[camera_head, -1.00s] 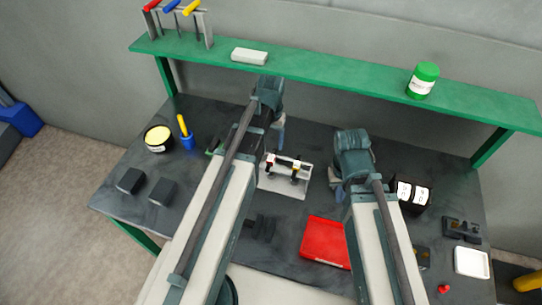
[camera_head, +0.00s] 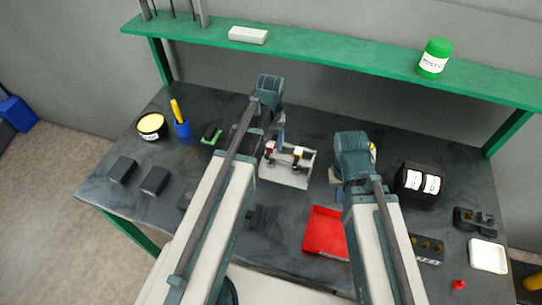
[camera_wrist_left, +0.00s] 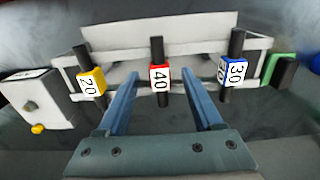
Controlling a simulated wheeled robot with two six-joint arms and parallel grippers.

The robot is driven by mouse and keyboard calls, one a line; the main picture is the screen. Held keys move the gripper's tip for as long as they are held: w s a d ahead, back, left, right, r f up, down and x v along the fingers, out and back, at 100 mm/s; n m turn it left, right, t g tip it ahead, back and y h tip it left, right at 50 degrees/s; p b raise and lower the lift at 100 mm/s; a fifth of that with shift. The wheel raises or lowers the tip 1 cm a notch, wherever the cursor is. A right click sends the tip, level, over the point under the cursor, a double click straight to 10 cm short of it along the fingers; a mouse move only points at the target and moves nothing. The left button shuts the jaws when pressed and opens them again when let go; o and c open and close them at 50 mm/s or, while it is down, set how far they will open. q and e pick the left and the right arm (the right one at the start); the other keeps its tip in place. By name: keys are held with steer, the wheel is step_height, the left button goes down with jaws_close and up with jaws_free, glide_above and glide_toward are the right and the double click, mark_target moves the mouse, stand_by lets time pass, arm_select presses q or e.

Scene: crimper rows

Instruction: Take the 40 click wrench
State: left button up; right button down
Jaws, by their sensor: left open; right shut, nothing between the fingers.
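The 40 click wrench (camera_wrist_left: 160,77) has a red block marked 40 and a dark shaft. It stands in the middle of a pale rack (camera_wrist_left: 130,36) in the left wrist view. My left gripper (camera_wrist_left: 160,90) is open, its two blue fingers pointing at the 40 wrench, one to each side of it in the picture. Whether they reach around it I cannot tell. A yellow wrench marked 20 (camera_wrist_left: 91,81) stands left, a blue one marked 30 (camera_wrist_left: 233,72) right. In the head view the left gripper (camera_head: 279,140) is at the rack. My right gripper (camera_head: 334,176) is shut and empty, right of the rack, partly hidden.
A red tray (camera_head: 322,240) lies in front of the rack. A green shelf (camera_head: 340,55) runs along the back above the table.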

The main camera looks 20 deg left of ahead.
arm_select(q)
steer(key=f+b, duration=0.5)
steer(key=shift+w+f, duration=0.2)
arm_select(e)
step_height(320, 180, down, 6)
steer(key=shift+r, duration=0.25)
arm_select(q)
steer(key=shift+r, duration=0.1)
arm_select(e)
steer(key=shift+r, duration=0.15)
arm_select(q)
jaws_close()
